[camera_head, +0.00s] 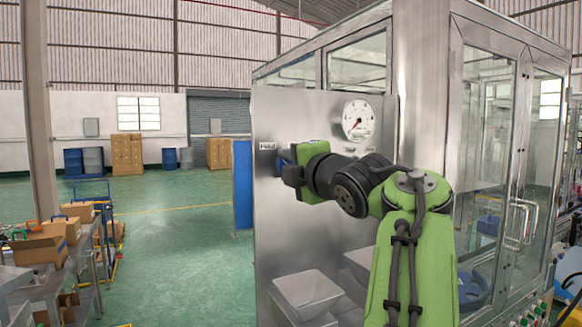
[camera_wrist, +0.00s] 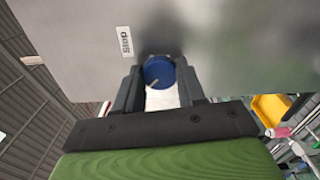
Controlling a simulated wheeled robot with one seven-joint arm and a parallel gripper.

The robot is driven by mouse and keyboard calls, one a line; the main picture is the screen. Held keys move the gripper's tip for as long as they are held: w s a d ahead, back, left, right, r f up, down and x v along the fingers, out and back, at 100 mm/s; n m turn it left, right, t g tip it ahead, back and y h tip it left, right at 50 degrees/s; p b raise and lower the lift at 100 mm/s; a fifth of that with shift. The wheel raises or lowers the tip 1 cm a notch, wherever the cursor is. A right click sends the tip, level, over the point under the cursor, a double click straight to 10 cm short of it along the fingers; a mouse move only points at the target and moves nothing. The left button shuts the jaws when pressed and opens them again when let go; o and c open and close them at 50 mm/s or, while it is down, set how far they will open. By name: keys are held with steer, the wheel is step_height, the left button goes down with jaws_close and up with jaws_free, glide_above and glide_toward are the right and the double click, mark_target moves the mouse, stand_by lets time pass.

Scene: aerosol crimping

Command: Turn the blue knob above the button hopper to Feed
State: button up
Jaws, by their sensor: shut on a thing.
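The blue knob (camera_wrist: 159,72) sits on the grey metal panel between the two dark fingers of my gripper (camera_wrist: 158,85) in the wrist view. My gripper is shut on it. A pale pointer mark on the knob points to the lower left in that view. A white label (camera_wrist: 124,41), upside down and apparently reading Stop, is at the knob's upper left. In the head view my gripper (camera_head: 286,170) is at the left part of the panel (camera_head: 290,235), with a bit of blue at its tip. A small label (camera_head: 267,146), apparently Feed, is just left of it.
A round gauge (camera_head: 358,120) is on the panel right of my gripper. Pale hoppers (camera_head: 305,290) stick out low on the panel; which holds buttons I cannot tell. A glass-doored cabinet (camera_head: 490,150) stands at right. A cart with boxes (camera_head: 45,245) stands at left; floor between is free.

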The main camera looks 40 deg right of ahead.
steer(key=o, duration=1.1)
steer(key=shift+c, duration=0.2)
steer(key=v, duration=1.5)
steer(key=shift+s+a, duration=0.2)
steer(key=shift+s, duration=0.15)
